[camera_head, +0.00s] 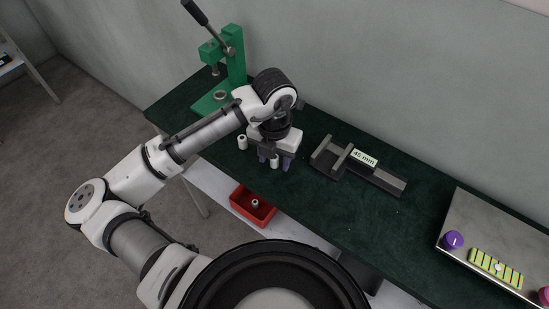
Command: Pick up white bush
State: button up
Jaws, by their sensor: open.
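One small white bush (274,162) stands on the dark green bench top (335,215), seen between the fingertips of my gripper (275,161). A second white bush (242,142) stands to the left of my gripper, apart from it. My gripper points down and is open. Its two purplish fingertips show on either side of the nearer bush. I cannot tell whether they touch it or how far down around it they reach.
A green lever press (235,65) stands at the back left. A dark fixture labelled "45 mm" (345,160) lies right of my gripper. A red bin (240,205) with a small pale part sits below the bench's front edge. A grey panel (490,225) with a purple knob is far right.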

jog(key=shift+c, duration=0.2)
grip_shut()
jog(key=shift+r, duration=0.15)
